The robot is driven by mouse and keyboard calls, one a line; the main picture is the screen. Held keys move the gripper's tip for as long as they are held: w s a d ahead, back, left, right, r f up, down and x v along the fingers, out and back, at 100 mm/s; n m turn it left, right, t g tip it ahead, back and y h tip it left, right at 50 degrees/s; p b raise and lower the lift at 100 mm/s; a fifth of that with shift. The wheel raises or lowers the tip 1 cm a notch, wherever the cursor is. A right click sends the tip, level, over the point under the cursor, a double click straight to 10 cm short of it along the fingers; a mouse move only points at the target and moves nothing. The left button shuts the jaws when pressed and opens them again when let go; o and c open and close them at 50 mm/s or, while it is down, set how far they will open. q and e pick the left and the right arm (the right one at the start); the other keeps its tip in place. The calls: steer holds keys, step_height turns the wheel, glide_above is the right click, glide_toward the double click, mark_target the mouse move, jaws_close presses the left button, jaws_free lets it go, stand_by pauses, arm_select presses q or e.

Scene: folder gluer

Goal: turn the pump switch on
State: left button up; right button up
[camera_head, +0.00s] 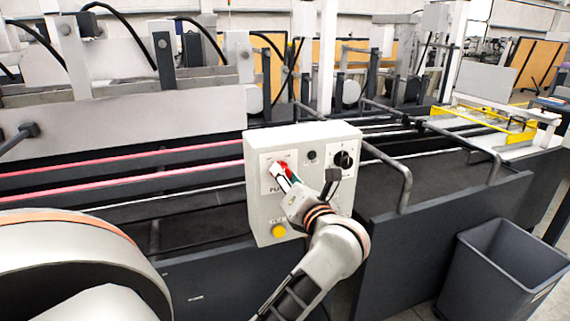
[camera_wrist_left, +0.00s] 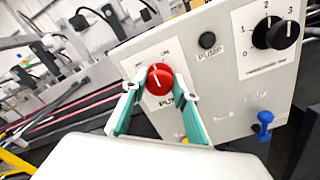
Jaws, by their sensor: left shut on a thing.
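The pump switch is a round red knob (camera_head: 283,166) with a white line, on the upper left of the light grey control box (camera_head: 262,220). In the left wrist view the red knob (camera_wrist_left: 160,79) sits on a white plate, its white line pointing up and slightly right; the small marks above it are too blurred to read. My left gripper (camera_head: 281,173) is at the knob. In the left wrist view its green-padded fingers (camera_wrist_left: 158,84) are shut on the knob, one on each side. The gripper partly hides the plate's lettering. My right gripper is not in view.
Beside the switch are a small black button (camera_wrist_left: 207,40) and a black numbered dial (camera_wrist_left: 279,35). A blue part (camera_wrist_left: 264,122) is lower right on the box, and a yellow button (camera_head: 278,231) is lower left. A bent rail (camera_head: 405,180) and grey bin (camera_head: 510,270) stand to the right.

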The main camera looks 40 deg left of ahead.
arm_select(q)
steer(key=shift+r+m+p, duration=0.1)
steer(key=shift+m+p, duration=0.2)
steer(key=shift+m, duration=0.3)
steer(key=shift+w+f+m+p, duration=0.1)
steer(key=shift+m+p, duration=0.05)
steer(key=shift+m, duration=1.2)
steer(key=shift+f+m+p, duration=0.1)
steer(key=shift+m+p, duration=0.05)
steer(key=shift+m, duration=1.2)
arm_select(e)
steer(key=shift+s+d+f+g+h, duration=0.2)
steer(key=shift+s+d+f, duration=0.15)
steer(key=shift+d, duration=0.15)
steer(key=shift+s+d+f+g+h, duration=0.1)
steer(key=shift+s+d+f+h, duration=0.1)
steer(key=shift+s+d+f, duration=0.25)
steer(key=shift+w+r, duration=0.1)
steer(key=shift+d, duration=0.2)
arm_select(q)
steer(key=o, duration=1.1)
steer(key=shift+d, duration=0.1)
steer(key=shift+c, duration=0.2)
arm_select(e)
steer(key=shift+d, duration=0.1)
